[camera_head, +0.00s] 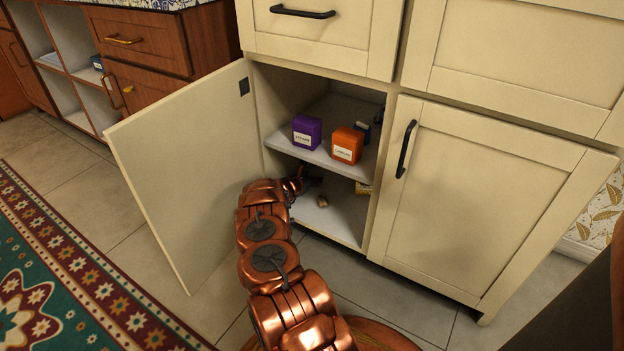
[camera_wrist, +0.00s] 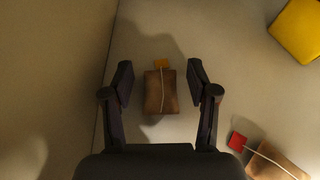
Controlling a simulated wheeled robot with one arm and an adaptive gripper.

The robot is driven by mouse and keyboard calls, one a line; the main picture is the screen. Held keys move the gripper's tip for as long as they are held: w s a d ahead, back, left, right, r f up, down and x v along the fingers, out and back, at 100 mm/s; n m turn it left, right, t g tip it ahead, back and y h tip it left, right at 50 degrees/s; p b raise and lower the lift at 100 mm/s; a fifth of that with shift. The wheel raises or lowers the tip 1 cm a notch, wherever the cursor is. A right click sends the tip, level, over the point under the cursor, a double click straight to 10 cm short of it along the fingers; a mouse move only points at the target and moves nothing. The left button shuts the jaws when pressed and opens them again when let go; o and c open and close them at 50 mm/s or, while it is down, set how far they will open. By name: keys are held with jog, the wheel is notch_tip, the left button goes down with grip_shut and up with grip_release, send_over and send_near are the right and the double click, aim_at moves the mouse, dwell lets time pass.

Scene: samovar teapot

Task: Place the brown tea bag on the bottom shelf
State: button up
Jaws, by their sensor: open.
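A brown tea bag (camera_wrist: 160,92) with a white string and an orange-yellow tag lies flat on the pale bottom shelf (camera_wrist: 190,40) in the wrist view. My gripper (camera_wrist: 160,80) is open, one finger on each side of the bag, with gaps to both. A second, lighter brown tea bag (camera_wrist: 280,162) with a red tag lies at the lower right of that view. In the head view my gripper (camera_head: 312,180) reaches into the open cabinet over the bottom shelf (camera_head: 328,222). A small tan-brown tea bag (camera_head: 322,201) shows there; which one is unclear.
The upper shelf (camera_head: 300,150) holds a purple box (camera_head: 306,131), an orange box (camera_head: 347,145) and a dark blue item. The open door (camera_head: 190,170) stands left of my arm; a cabinet wall is close left in the wrist view.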

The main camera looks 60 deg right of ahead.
jog(key=shift+r, duration=0.1)
jog(key=shift+a+r, duration=0.2)
jog(key=shift+a, duration=0.1)
jog(key=p+v, duration=0.5)
jog(key=v, duration=0.6)
jog(key=shift+s+a, duration=0.1)
jog(key=shift+a, duration=0.1)
